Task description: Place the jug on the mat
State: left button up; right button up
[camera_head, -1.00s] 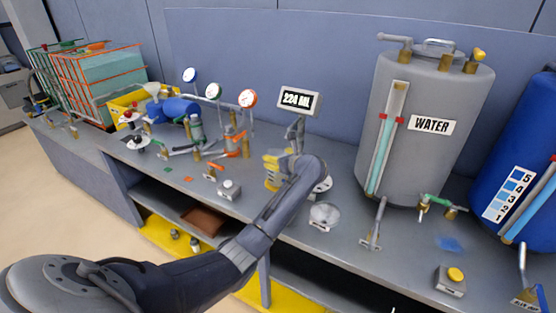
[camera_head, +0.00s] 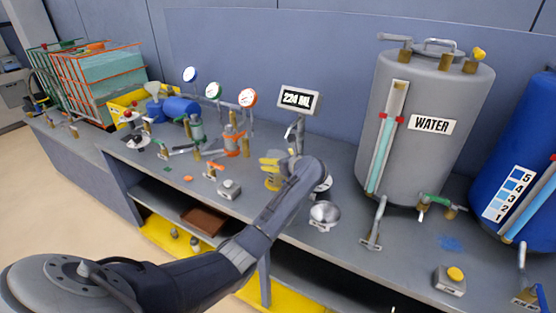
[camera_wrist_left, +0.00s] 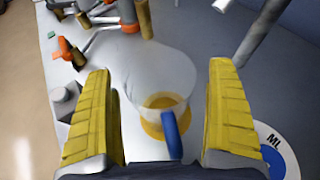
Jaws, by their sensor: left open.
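The jug (camera_wrist_left: 158,82) is clear with a blue handle and yellow-orange at its bottom. It stands on the bench between the fingers of my left gripper (camera_wrist_left: 161,70) in the left wrist view, its handle towards the wrist. The yellow fingers are apart, with a visible gap on each side of the jug. In the head view, my left gripper (camera_head: 271,169) is low over the bench and I cannot make out the jug there. I cannot tell any mat for certain. My right gripper is not in view.
A tap with a display (camera_head: 298,101) stands behind. Valves and gauges crowd the left.

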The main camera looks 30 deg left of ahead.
pick_arm(q)
jog(key=v, duration=1.2)
jog(key=shift+a+r, duration=0.1)
jog(key=shift+r, duration=0.05)
